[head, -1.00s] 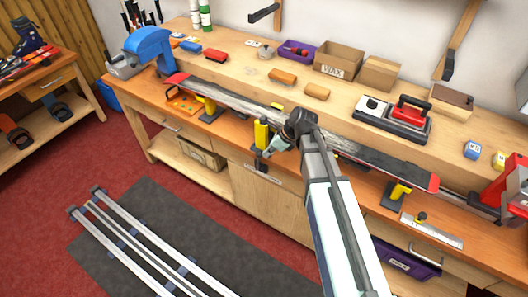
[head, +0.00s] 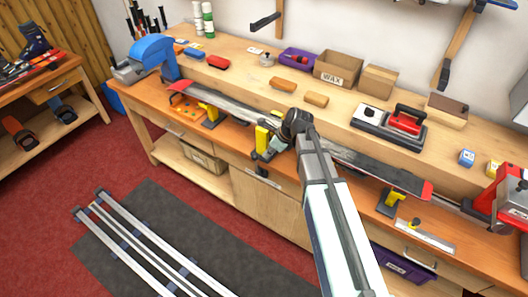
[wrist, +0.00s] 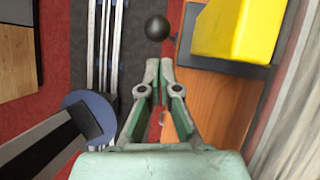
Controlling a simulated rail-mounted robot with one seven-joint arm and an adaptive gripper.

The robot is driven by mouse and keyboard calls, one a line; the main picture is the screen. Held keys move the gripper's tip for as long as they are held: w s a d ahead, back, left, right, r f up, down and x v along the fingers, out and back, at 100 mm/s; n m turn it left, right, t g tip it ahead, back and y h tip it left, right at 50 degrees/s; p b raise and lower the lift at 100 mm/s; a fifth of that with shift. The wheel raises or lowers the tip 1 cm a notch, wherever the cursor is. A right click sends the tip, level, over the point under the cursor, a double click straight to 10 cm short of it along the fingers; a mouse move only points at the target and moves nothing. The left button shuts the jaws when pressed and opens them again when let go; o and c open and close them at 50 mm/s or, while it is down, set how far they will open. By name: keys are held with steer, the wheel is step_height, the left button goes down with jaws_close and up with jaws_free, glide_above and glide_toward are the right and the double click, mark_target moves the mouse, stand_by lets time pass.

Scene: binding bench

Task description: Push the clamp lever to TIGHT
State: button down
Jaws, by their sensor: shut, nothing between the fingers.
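A ski (head: 365,168) lies lengthwise along the bench on yellow-topped supports. In the wrist view my pale green gripper (wrist: 160,68) is shut and empty. A black ball knob (wrist: 157,27), apparently the clamp lever's end, lies just beyond its fingertips. A small gap shows between knob and tips, though contact is hard to judge. The yellow block (wrist: 238,28) is to the knob's right. The lever's shaft and any TIGHT marking are not readable.
The orange-brown bench (head: 165,105) has a blue vise (head: 152,52) at left and a red one (head: 508,195) at right. A wax box (head: 338,66) and an iron (head: 405,116) stand on the raised back shelf. Floor before the bench holds long metal rails (head: 130,238).

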steer(key=b+v, duration=0.3)
steer(key=v, duration=0.7)
steer(key=shift+r, duration=0.35)
steer(key=shift+d, duration=0.1)
